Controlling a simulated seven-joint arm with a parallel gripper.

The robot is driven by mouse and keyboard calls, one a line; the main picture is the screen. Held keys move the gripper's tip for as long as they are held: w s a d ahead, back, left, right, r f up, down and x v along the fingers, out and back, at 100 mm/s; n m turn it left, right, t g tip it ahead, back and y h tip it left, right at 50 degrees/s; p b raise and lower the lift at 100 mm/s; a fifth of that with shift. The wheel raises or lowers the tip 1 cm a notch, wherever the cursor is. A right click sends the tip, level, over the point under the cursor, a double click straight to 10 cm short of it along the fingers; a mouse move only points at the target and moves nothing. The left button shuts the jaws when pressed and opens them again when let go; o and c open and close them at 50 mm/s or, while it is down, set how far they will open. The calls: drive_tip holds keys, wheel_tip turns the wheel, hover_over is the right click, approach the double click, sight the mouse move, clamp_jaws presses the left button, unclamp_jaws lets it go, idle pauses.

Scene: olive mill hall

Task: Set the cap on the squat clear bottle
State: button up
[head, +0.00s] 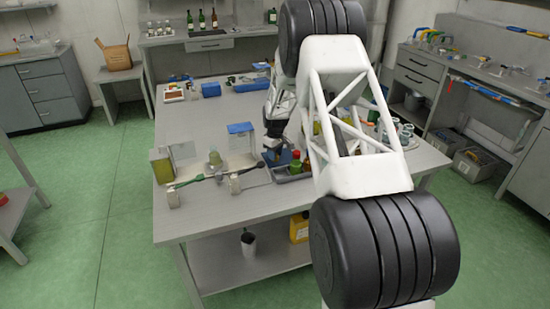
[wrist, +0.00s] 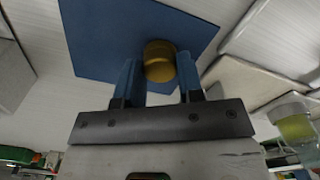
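A gold-brown cap (wrist: 160,60) sits between the two blue fingers of my gripper (wrist: 160,78) in the wrist view. Both fingers appear to touch its sides, so the gripper looks shut on it. A flat blue surface (wrist: 105,35) lies behind the cap; I cannot tell whether the cap rests on it. A clear bottle with yellowish contents (wrist: 296,128) shows at the right edge of the wrist view, apart from the gripper. In the head view my gripper (head: 276,156) is low over the table, and what looks like that bottle (head: 215,160) stands to its left.
The table's front left is clear. My arm hides part of the right side.

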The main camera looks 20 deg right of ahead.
drive_tip(key=shift+c, duration=1.1)
drive_tip(key=shift+r, duration=0.15)
drive_tip(key=shift+r, duration=3.2)
